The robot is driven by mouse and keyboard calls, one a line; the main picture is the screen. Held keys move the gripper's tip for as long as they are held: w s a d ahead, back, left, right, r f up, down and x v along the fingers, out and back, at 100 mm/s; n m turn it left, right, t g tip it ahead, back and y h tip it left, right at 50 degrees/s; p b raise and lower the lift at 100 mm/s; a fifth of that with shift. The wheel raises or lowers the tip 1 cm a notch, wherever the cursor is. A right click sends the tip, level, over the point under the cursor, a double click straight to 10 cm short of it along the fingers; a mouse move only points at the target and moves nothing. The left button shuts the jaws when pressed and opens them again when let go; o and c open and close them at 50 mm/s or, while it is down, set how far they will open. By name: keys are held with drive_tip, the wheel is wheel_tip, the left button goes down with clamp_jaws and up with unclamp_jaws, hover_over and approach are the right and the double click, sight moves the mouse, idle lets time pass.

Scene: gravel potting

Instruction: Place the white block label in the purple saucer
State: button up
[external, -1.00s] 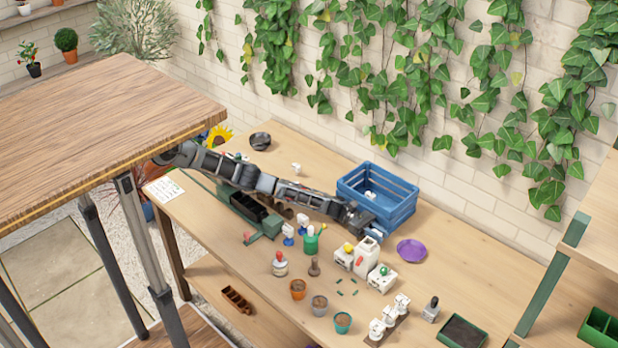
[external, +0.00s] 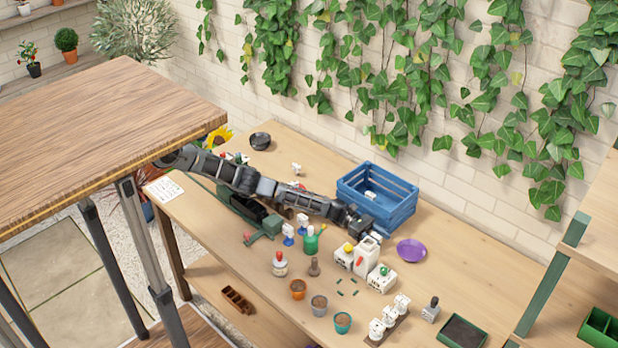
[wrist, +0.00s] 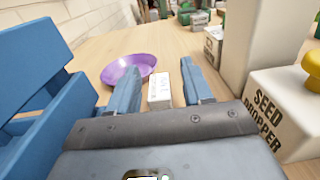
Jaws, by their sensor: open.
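The white block label (wrist: 160,90), with faint writing on its front, stands upright on the table between my gripper's blue fingers in the wrist view. My gripper (wrist: 158,72) is open, with a finger on each side of the block. Gaps show between the fingers and the block. The purple saucer (wrist: 113,71) lies just beyond, to the left, partly behind the left finger. In the external view, the saucer (external: 411,251) is right of my gripper (external: 366,229), and no block shows in it. There the block at my gripper cannot be made out.
A blue crate (external: 400,212) stands close behind my gripper, with a small white item (external: 370,195) inside. A seed dropper box (wrist: 285,110) and a tall white container (external: 366,256) stand close on the other side.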

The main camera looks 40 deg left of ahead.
sight(372, 234)
drive_tip(key=shift+r+p, duration=0.2)
drive_tip(key=shift+p, duration=0.4)
drive_tip(key=a, duration=0.3)
drive_tip(key=shift+w+a+f, duration=0.1)
drive_tip(key=shift+a+f, duration=0.05)
drive_tip(key=shift+f, duration=0.05)
drive_tip(key=shift+o, duration=0.2)
drive_tip(key=shift+a, duration=0.85)
